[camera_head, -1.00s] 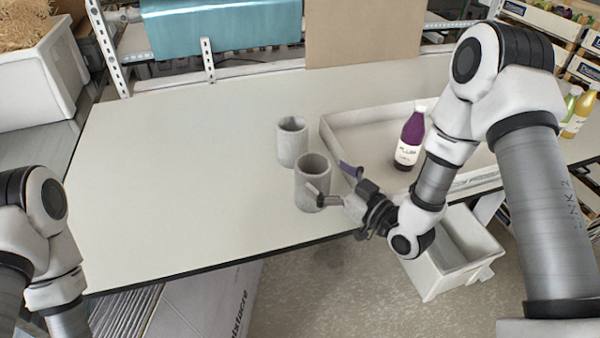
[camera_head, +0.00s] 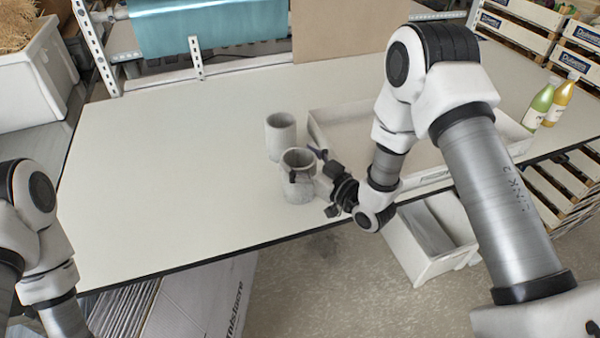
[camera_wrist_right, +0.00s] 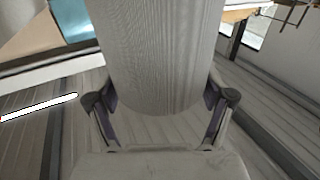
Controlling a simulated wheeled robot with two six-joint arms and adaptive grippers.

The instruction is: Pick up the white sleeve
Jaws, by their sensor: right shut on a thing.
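Two pale grey-white, open-topped cylindrical sleeves are at the middle of the table in the head view. That sleeve fills the upper middle of the right wrist view (camera_wrist_right: 160,55), between the two dark fingers. I cannot tell whether its base is clear of the table. The other sleeve (camera_head: 280,137) stands upright just behind it. My left arm shows at the lower left, but its gripper is out of view.
A shallow pale tray (camera_head: 318,128) lies right of the sleeves, partly hidden by my right arm. The table (camera_head: 160,170) is clear on the left. A white bin (camera_head: 415,250) stands below the front edge. Green (camera_head: 539,105) and yellow (camera_head: 560,103) bottles stand at the right.

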